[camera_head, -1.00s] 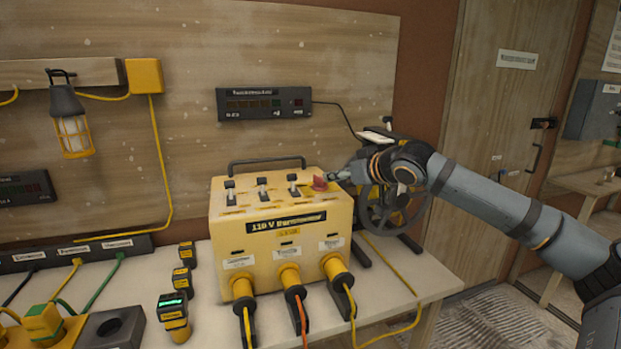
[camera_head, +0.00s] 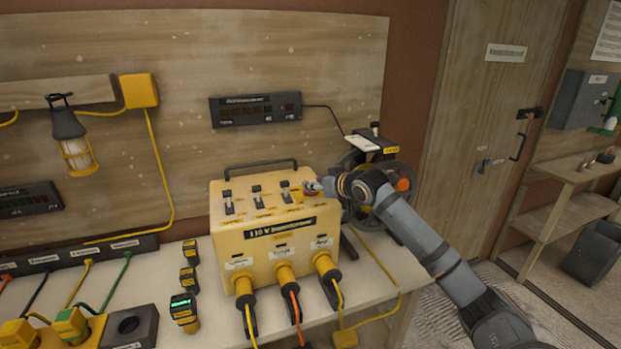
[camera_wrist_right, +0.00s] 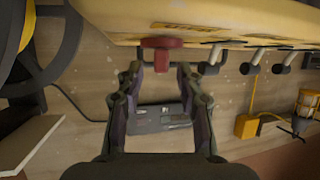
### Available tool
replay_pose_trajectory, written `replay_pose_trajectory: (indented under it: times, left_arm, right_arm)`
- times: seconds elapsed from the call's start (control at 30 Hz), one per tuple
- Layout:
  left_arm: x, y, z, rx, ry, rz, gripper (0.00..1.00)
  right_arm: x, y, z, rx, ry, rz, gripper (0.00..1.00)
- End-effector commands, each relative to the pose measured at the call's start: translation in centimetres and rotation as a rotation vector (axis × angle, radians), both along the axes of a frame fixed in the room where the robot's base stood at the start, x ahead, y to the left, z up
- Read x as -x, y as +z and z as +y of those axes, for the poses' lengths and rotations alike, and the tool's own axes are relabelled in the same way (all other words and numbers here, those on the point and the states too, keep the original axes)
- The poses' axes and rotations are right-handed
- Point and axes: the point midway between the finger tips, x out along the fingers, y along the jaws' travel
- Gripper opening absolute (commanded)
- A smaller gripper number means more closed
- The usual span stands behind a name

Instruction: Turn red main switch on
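The red main switch (camera_head: 312,187) sits on the top right of the yellow 110 V transformer box (camera_head: 232,262), partly hidden by my right gripper in the head view. In the right wrist view the red switch (camera_wrist_right: 162,43) shows as a T-shaped knob on the box's top, beside a row of black toggles. My right gripper (camera_wrist_right: 160,72) is open. Its two fingertips lie on either side of the line to the switch, with the switch's stem showing between them. Whether they touch it I cannot tell. My left gripper is not in view.
Three black toggle switches (camera_head: 257,196) stand on the box, left of the red switch. A black carry handle (camera_head: 260,163) rises behind them. A cable reel (camera_head: 400,168) is close to the right. Plugs and cables hang at the box's front.

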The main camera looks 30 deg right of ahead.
Motion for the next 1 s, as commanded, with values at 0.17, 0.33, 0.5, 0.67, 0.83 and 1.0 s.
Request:
replay_pose_trajectory:
  times: [0.17, 0.33, 0.5, 0.67, 0.83, 1.0]
  left_arm:
    - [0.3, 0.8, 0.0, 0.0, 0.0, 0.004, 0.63]
    - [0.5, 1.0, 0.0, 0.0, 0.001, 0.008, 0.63]
    - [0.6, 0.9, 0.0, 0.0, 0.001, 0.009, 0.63]
    - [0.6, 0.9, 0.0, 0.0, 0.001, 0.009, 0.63]
    - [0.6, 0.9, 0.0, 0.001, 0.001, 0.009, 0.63]
    - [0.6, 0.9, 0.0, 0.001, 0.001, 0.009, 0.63]
  right_arm:
    - [-2.0, -0.6, 0.1, -0.004, 0.0, -0.001, 0.37]
    - [-2.8, -1.1, 0.2, 0.001, 0.001, 0.001, 0.37]
    - [-2.9, -1.2, 0.1, 0.001, 0.002, 0.001, 0.37]
    - [-2.8, -1.2, 0.1, 0.001, 0.002, 0.001, 0.25]
    - [-2.8, -1.2, 0.1, 0.001, 0.002, 0.001, 0.01]
    - [-2.8, -1.2, 0.1, 0.001, 0.002, 0.001, 0.0]
